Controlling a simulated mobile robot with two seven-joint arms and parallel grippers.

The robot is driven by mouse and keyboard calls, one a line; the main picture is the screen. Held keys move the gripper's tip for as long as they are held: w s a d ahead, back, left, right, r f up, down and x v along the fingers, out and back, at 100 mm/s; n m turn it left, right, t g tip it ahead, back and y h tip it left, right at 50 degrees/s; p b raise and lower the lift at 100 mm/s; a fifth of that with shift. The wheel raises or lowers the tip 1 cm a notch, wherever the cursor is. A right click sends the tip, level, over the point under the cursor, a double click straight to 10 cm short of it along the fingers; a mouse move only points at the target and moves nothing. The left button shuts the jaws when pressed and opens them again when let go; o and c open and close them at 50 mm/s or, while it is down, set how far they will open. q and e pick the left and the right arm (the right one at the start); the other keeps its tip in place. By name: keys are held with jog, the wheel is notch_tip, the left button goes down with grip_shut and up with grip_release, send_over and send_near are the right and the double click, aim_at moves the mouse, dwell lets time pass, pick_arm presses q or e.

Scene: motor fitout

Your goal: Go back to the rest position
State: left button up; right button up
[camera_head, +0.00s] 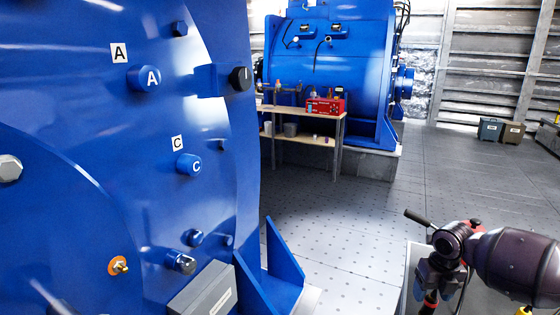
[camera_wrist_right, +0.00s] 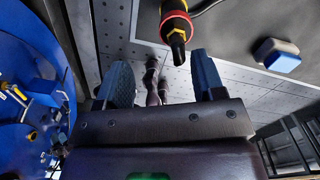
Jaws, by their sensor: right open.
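My right gripper (camera_wrist_right: 163,78) shows in the right wrist view with its two blue-grey fingers apart and nothing between them. In the head view my right arm (camera_head: 515,265) comes in at the lower right, beside the large blue motor housing (camera_head: 75,190) and apart from it. A dark part with red and yellow rings (camera_wrist_right: 177,25) shows beyond the fingers in the wrist view, not gripped. My left gripper is in neither view.
The housing carries blue caps marked A (camera_head: 145,78) and C (camera_head: 188,164). A second blue machine (camera_head: 350,60) stands behind a bench (camera_head: 335,118) with a red box (camera_head: 325,106). Two small bins (camera_head: 490,129) sit at the far right. The tiled floor (camera_head: 370,215) between is clear.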

jog(key=s+a+f+m+t+y+p, duration=0.25)
jog(key=s+a+f+m, duration=0.25)
jog(key=s+a+m, duration=0.3)
jog(key=s+a+f+m+t+y+p, duration=0.1)
jog(key=s+a+f+m+t+p, duration=0.15)
jog(key=s+a+f+m, duration=0.55)
pick_arm(q)
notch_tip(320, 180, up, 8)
jog(key=p, duration=0.5)
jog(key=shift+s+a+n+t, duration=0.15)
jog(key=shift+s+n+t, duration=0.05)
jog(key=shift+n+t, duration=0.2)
pick_arm(e)
jog(key=s+r+m+t+h, duration=0.1)
jog(key=s+r+m+t, duration=0.1)
jog(key=s+m, duration=0.4)
jog(key=s+d+r+m+t+h, duration=0.1)
jog(key=s+r+m, duration=0.4)
jog(key=s, duration=0.3)
jog(key=s+r+m+t+h, duration=0.1)
jog(key=s+r+m+t, duration=0.1)
jog(key=s+r+m, duration=0.2)
jog(key=s+m, duration=0.2)
jog(key=s, duration=0.2)
jog(key=shift+d+r+m+t+h, duration=0.2)
jog(key=shift+m+t+h, duration=0.1)
jog(key=shift+h, duration=0.05)
